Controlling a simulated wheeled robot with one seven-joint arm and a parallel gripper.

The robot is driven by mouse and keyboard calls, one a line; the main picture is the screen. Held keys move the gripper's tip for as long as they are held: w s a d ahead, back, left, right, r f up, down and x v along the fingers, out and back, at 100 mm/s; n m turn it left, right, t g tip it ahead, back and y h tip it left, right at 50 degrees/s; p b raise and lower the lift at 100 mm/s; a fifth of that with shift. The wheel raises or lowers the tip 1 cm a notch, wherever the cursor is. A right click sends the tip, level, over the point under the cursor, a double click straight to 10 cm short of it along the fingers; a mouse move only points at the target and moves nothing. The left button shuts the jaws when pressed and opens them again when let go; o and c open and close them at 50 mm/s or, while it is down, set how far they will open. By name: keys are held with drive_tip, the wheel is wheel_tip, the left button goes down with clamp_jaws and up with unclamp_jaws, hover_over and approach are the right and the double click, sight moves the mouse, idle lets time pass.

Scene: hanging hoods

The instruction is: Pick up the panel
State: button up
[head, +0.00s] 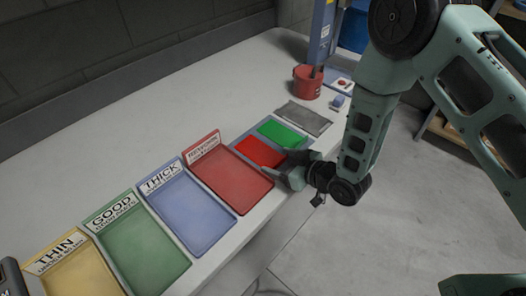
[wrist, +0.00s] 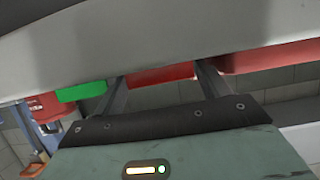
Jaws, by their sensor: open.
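A flat grey panel (head: 303,118) lies on the bench behind a blue-grey board (head: 240,137) that carries a red pad (head: 259,151) and a green pad (head: 281,134). I cannot tell for sure which flat piece is the task's panel. My gripper (head: 276,165) is low over the bench's front edge, beside the red pad. In the wrist view its two fingers (wrist: 160,78) are apart, with red showing between them and the green pad (wrist: 82,92) left of them. Nothing is seen gripped. The gripper hides part of the board, and contact cannot be told.
Red (head: 232,180), blue (head: 192,215), green (head: 140,246) and yellow (head: 80,275) labelled trays line the bench front. A red bucket (head: 307,82) and a blue column (head: 320,40) stand at the back right. The bench (head: 140,120) behind the trays is clear.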

drive_tip(key=c, duration=0.7)
